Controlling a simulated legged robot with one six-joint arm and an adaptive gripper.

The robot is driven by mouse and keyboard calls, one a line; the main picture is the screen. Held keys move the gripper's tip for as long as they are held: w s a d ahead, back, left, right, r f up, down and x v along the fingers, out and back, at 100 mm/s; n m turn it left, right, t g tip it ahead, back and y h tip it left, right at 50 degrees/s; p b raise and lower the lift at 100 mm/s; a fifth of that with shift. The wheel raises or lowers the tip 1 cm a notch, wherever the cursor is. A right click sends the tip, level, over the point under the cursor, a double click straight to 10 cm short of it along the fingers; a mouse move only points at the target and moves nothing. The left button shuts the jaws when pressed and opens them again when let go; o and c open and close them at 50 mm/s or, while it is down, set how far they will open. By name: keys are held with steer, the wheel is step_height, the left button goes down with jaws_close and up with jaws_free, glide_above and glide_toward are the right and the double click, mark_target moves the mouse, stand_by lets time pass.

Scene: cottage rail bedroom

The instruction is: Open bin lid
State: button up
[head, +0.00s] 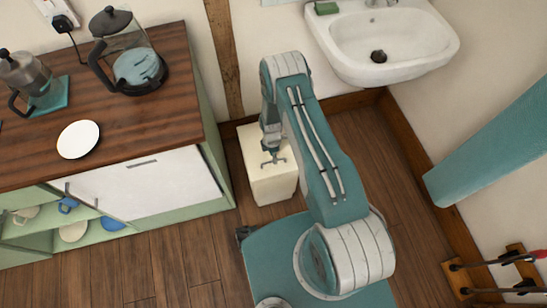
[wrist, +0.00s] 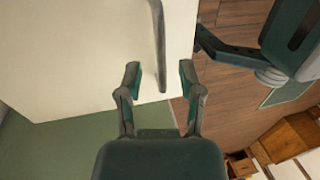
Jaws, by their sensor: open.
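The bin (head: 272,184) is a cream box on the floor between the counter and the sink. Its cream lid (wrist: 75,50) fills the upper left of the wrist view and looks shut. A thin grey bar handle (wrist: 160,45) runs along the lid near its edge. My gripper (head: 273,161) is over the bin's top in the head view. In the wrist view my gripper (wrist: 160,78) is open, with one finger on each side of the handle's near end. I cannot tell whether either finger touches the handle.
A green-sided counter (head: 214,165) stands close to the left of the bin, carrying a coffee maker (head: 137,68), a moka pot (head: 30,78) and a white plate (head: 78,139). The sink (head: 385,45) hangs at back right. Wooden floor (head: 178,262) is clear in front.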

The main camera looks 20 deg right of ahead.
steer(key=shift+s+a+f, duration=0.1)
steer(key=shift+f, duration=0.5)
jaws_close()
steer(key=shift+r, duration=0.2)
